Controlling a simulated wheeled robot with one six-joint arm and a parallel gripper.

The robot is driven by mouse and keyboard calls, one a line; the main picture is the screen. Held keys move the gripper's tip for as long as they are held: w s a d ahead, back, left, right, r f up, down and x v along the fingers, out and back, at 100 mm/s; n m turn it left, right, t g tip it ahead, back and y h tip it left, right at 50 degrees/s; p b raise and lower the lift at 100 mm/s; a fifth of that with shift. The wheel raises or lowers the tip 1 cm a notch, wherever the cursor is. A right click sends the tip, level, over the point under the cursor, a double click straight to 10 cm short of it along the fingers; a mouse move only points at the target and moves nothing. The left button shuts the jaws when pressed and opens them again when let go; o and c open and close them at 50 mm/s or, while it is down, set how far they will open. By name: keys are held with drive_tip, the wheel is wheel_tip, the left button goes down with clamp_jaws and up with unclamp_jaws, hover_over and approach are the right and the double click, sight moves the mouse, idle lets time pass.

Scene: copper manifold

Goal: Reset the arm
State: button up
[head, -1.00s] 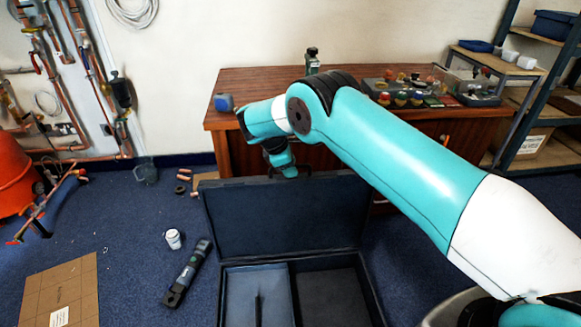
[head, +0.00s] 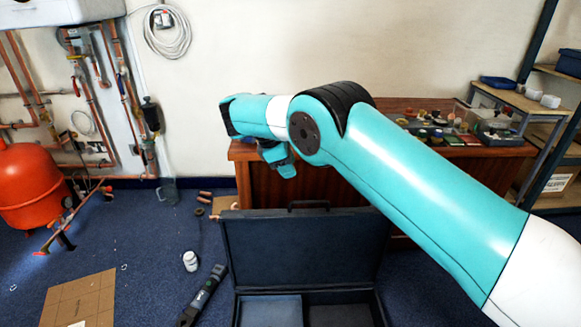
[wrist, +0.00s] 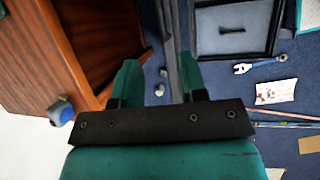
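My teal and white arm reaches across the head view from the lower right toward the wooden bench. My gripper (wrist: 158,78) shows in the wrist view with its two teal fingers apart and nothing between them; blue carpet shows through the gap. In the head view my gripper is partly hidden by my own arm and hangs above the open dark case, in front of the bench.
The open dark case (head: 300,240) stands on the carpet before the wooden bench (head: 310,182). A black tool (head: 203,295), a white tub (head: 190,261) and a cardboard sheet (head: 80,300) lie left. A red tank (head: 30,188) and copper pipes are far left. Shelving stands right.

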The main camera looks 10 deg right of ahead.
drive_tip(key=s+d+r+m+y+p, duration=0.1)
drive_tip(key=s+r+p, duration=0.1)
drive_tip(key=s+r, duration=0.35)
drive_tip(key=s+r+m+y+p, duration=0.1)
drive_tip(key=s+r+p, duration=0.1)
drive_tip(key=r, duration=0.6)
drive_tip(key=s+d+r+m+y+p, duration=0.1)
drive_tip(key=s+r+p, duration=0.15)
drive_tip(key=r, duration=0.35)
drive_tip(key=s+r+m+y+p, duration=0.2)
drive_tip(key=s+r+y, duration=0.1)
drive_tip(key=s, duration=1.2)
drive_tip(key=s+a+r+m+g+y+p, duration=0.1)
drive_tip(key=s+r+m+y+p, duration=0.1)
drive_tip(key=s, duration=1.4)
wheel_tip(320, 180, up, 2)
drive_tip(key=shift+a+r+m+y, duration=0.2)
drive_tip(key=shift+m+y, duration=0.2)
drive_tip(key=shift+m, duration=0.3)
